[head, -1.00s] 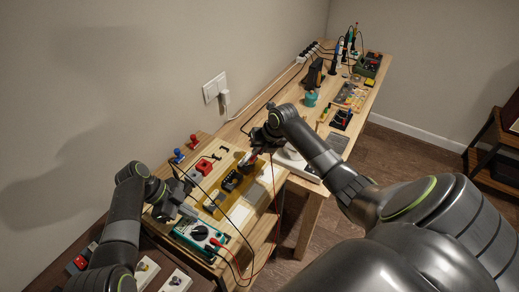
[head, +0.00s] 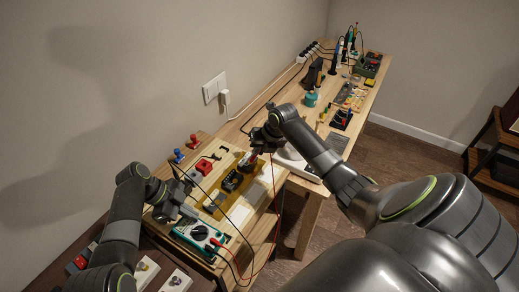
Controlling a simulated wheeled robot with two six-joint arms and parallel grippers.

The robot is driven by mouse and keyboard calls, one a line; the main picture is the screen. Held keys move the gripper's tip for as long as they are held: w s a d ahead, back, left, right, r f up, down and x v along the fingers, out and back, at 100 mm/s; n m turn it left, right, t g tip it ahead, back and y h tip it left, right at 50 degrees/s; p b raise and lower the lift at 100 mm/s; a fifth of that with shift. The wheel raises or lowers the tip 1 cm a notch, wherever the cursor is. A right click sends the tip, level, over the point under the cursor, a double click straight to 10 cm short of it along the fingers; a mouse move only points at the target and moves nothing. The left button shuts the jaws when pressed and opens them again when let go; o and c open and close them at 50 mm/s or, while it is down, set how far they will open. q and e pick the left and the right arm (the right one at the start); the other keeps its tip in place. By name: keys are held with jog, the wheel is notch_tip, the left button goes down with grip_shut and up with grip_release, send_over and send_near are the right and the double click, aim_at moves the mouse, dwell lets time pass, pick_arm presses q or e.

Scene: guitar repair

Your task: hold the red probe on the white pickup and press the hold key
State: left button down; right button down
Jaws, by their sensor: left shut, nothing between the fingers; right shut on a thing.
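The multimeter (head: 182,232), with a teal rim and a round dark dial, lies at the front of the bench. My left gripper (head: 189,211) is shut and empty, at the multimeter's back edge; whether it touches a key cannot be told. My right gripper (head: 252,156) is shut on the red probe, which is small and mostly hidden by the fingers. It is low over the far end of the amber pickguard (head: 212,209). Dark pickups (head: 233,181) show on the pickguard. The white pickup and any contact with the probe tip are too small or hidden to make out.
Red and black leads (head: 236,266) loop from the multimeter over the front edge. Blue (head: 178,156) and red (head: 193,141) knobbed pieces and a red part (head: 203,166) sit by the wall. Soldering gear and trays fill the far bench. Pale paper (head: 240,214) lies right of the pickguard.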

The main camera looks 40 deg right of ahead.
pick_arm(q)
jog(key=shift+f, duration=0.4)
dwell(0.5)
notch_tip(320, 180, up, 7)
dwell(1.0)
dwell(1.0)
